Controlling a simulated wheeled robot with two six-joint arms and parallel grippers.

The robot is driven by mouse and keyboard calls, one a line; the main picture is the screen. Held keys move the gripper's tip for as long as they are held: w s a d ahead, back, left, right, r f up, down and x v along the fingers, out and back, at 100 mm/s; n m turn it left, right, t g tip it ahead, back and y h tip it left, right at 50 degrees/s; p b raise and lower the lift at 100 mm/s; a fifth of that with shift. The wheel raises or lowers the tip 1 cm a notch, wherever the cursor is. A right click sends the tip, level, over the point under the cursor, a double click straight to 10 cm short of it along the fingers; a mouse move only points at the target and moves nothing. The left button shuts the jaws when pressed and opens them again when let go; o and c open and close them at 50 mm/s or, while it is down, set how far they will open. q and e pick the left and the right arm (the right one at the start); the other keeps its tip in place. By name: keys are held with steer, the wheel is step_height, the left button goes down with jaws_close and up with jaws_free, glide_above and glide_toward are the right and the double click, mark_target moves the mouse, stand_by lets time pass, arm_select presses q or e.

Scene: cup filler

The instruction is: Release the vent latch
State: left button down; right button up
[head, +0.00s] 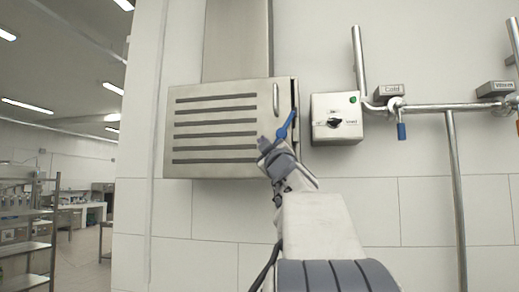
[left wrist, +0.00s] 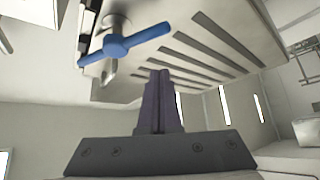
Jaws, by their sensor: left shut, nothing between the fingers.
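The vent is a steel wall box (head: 215,105) with several dark horizontal slots and an upright bar handle (head: 276,98) on its front. The blue vent latch (head: 287,124) is at the box's right edge, tilted, its upper end leaning right. In the left wrist view the blue latch (left wrist: 125,45) sits on a round metal pivot at the upper left. My left gripper (head: 266,146) is shut and empty, just below and left of the latch. Its fingers (left wrist: 160,76) show a gap from the latch in the left wrist view. My right gripper is out of view.
A switch box (head: 337,118) with a dark knob and green light is close right of the vent. Pipes (head: 450,108) with a blue-handled valve (head: 401,131) run further right. A duct (head: 236,40) rises above the vent. Shelving (head: 27,225) stands far left.

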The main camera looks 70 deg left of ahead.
arm_select(q)
steer(key=v, duration=0.2)
steer(key=b+v, duration=0.1)
steer(key=r+v, duration=0.1)
steer(key=v, duration=0.1)
steer(key=shift+w+d+f, duration=0.2)
steer(key=shift+w+d, duration=0.05)
steer(key=shift+d, duration=0.35)
